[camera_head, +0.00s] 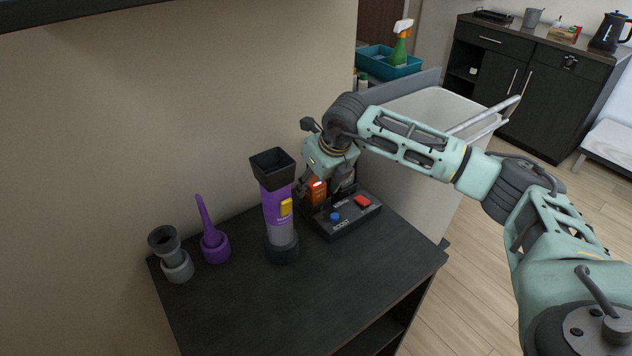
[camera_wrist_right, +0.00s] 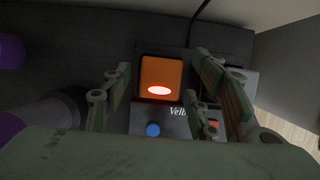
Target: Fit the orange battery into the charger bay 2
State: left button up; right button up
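The orange battery (camera_head: 317,190) stands at the back left part of the dark charger (camera_head: 348,222), behind the blue button (camera_head: 335,216). In the right wrist view the battery (camera_wrist_right: 160,74) sits between my fingers, with a thin gap on each side. My right gripper (camera_head: 327,188) is open around it from above. The charger's lettering (camera_wrist_right: 178,112) is partly visible in the wrist view. I cannot read a bay number or tell how deep the battery sits, since the gripper hides part of the charger. My left gripper is not in view.
A purple and grey handheld vacuum (camera_head: 276,205) stands upright close left of the charger. A purple nozzle (camera_head: 213,240) and a grey attachment (camera_head: 170,250) stand farther left. The front of the dark tabletop (camera_head: 310,300) is clear. A white bin (camera_head: 430,180) stands behind right.

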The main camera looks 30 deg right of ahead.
jog(key=shift+s+r, duration=0.1)
jog(key=shift+r, duration=0.1)
jog(key=v, duration=1.1)
jog(key=shift+r, duration=0.35)
jog(key=shift+s, duration=0.1)
